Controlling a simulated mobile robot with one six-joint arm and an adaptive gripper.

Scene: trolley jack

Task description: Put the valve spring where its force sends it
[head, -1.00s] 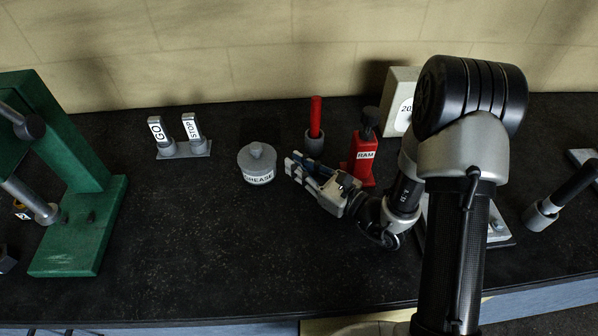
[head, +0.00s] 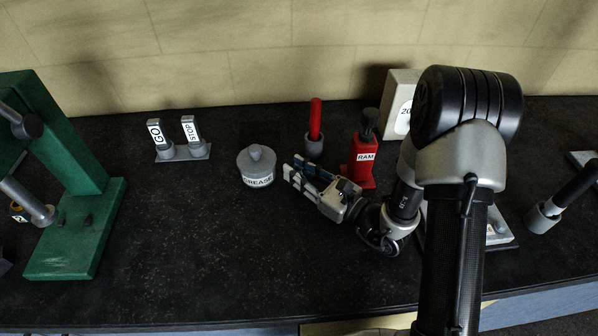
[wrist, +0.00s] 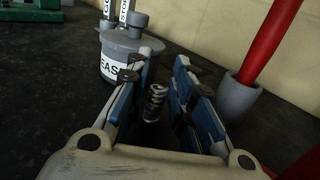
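The valve spring (wrist: 153,102) is a small metal coil, seen in the wrist view between the two blue-padded fingers of my gripper (wrist: 160,85). It sits nearer the left finger, with a dark gap between it and the right finger. In the head view my gripper (head: 300,174) is low over the bench, just right of the grey GREASE pot (head: 256,167), with its fingers apart. The spring cannot be made out there. The GREASE pot also shows just beyond the left finger in the wrist view (wrist: 122,62). Whether the spring touches the bench is unclear.
GO and STOP posts (head: 183,153) stand on a plate at the back. A red rod leans in a grey cup (head: 313,146); a red RAM jack (head: 362,165) is close behind my gripper. A green press (head: 72,230) stands left. The bench's front middle is clear.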

